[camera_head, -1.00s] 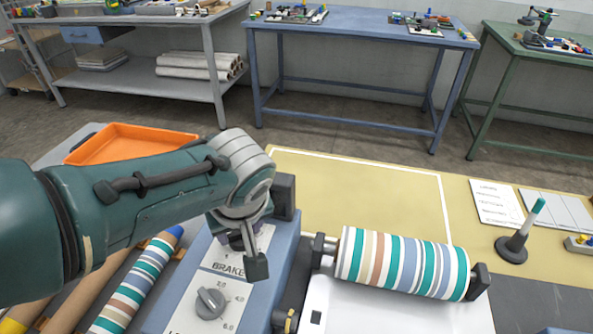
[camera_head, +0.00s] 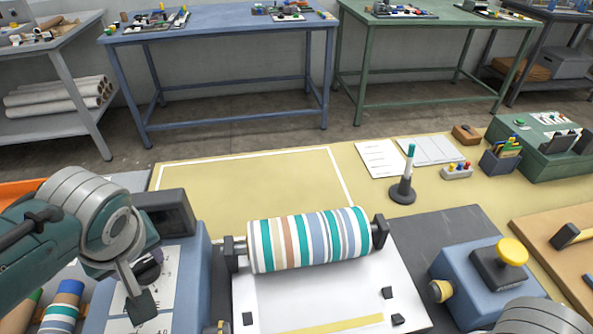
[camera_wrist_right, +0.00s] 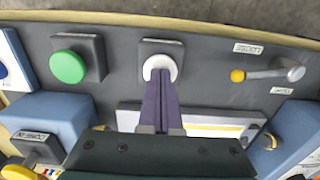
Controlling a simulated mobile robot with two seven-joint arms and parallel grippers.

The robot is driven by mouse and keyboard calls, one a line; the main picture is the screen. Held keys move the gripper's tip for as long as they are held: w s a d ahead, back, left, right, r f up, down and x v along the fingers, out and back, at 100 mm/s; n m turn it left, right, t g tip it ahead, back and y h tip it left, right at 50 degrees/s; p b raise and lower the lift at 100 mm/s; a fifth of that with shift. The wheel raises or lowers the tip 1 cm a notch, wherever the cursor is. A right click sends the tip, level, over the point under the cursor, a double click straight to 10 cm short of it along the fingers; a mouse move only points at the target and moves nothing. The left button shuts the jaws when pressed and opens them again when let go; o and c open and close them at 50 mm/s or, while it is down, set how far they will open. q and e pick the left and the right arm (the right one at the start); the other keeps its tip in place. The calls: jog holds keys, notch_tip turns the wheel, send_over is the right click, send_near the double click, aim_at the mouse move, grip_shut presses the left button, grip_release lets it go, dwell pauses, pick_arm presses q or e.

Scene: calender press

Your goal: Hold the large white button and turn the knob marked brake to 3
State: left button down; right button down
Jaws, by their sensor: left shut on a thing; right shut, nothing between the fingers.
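My left gripper (camera_head: 143,283) reaches down at the upper knob (camera_head: 149,268) on the white panel of the blue housing and is shut on it. In the earlier head frame the word BRAKE stands just below this knob. The gripper hides most of the knob, and I cannot read its setting. In the right wrist view, the white button (camera_wrist_right: 152,64) sits on a dark square block. My right gripper (camera_wrist_right: 162,78) is shut and empty, its purple fingers' tips over the button and seemingly against it, covering its middle.
A green button (camera_wrist_right: 68,67) is left of the white one and a small lever (camera_wrist_right: 270,74) right of it. A striped roller (camera_head: 310,240) lies above a white sheet. A yellow button (camera_head: 512,251) tops a blue box at right. A pen stand (camera_head: 403,190) is behind.

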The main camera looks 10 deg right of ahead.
pick_arm(q)
jog(key=m, duration=0.2)
jog(key=m+h, duration=0.1)
jog(key=m, duration=0.1)
jog(key=shift+a+t+h, duration=0.15)
jog(key=shift+t+h, duration=0.15)
jog(key=shift+t, duration=0.1)
pick_arm(e)
jog(key=shift+s+d+f, duration=0.1)
jog(key=shift+f, duration=0.05)
pick_arm(q)
jog(key=shift+m+h, duration=0.7)
jog(key=shift+m, duration=1.3)
jog(key=shift+c, duration=1.6)
grip_release()
jog(key=v, duration=1.2)
jog(key=shift+a, duration=0.1)
